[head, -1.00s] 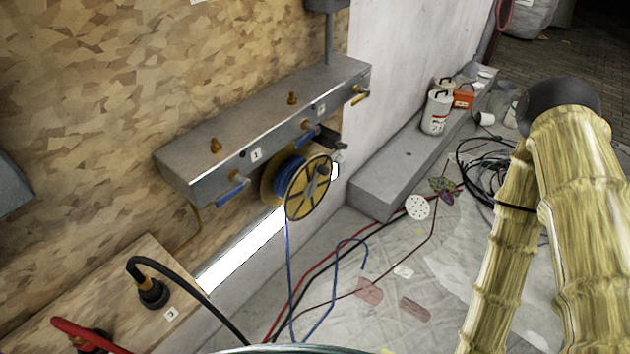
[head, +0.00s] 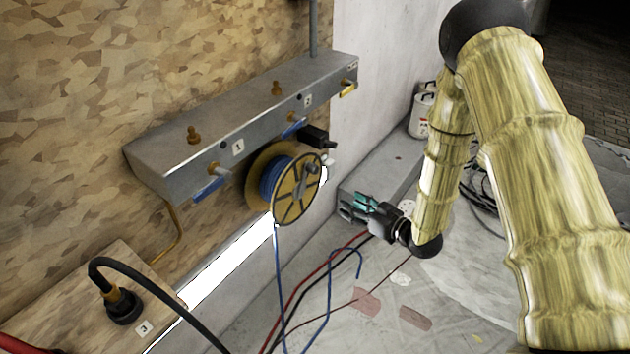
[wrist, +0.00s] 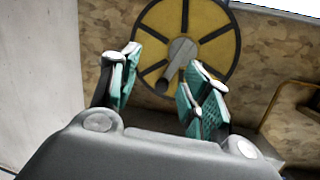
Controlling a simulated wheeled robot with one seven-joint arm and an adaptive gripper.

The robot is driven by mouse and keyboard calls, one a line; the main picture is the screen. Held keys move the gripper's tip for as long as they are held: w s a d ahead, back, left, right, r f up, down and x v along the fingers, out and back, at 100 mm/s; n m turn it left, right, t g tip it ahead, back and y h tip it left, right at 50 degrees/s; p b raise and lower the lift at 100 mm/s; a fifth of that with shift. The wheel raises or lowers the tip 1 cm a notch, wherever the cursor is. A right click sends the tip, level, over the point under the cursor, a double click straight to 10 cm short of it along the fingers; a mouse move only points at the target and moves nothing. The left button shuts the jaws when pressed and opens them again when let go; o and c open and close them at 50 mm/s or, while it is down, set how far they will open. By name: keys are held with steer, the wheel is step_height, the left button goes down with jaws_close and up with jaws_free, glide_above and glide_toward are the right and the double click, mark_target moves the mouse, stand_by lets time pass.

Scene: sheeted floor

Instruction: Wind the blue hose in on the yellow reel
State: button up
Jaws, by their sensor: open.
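The yellow reel (head: 298,190) is mounted on the wall under the grey metal box, with blue hose (head: 268,179) wound on its drum. The hose's free end hangs from the reel and lies in a loop (head: 331,287) on the floor. In the wrist view the reel's spoked yellow face (wrist: 214,52) is ahead, with its grey crank handle (wrist: 172,84) sticking out between my fingertips as seen there. My gripper (head: 352,208) has teal pads and is open and empty, right of the reel and apart from it. It also fills the lower wrist view (wrist: 157,88).
The grey metal box (head: 250,120) with valves and blue levers is above the reel. A grey ledge (head: 375,180) runs along the wall behind my gripper. Red and black hoses (head: 300,290) lie on the sheeted floor. A black hose (head: 165,292) arches at lower left.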

mark_target(317, 170)
steer(key=w+a+r+n+y, duration=0.3)
steer(key=r+y, duration=0.1)
steer(key=r, duration=0.2)
steer(key=shift+g, duration=0.3)
steer(key=x, duration=1)
steer(key=shift+w+d+f, duration=0.1)
steer(key=shift+w+f, duration=0.05)
steer(key=shift+c, duration=0.3)
jaws_close()
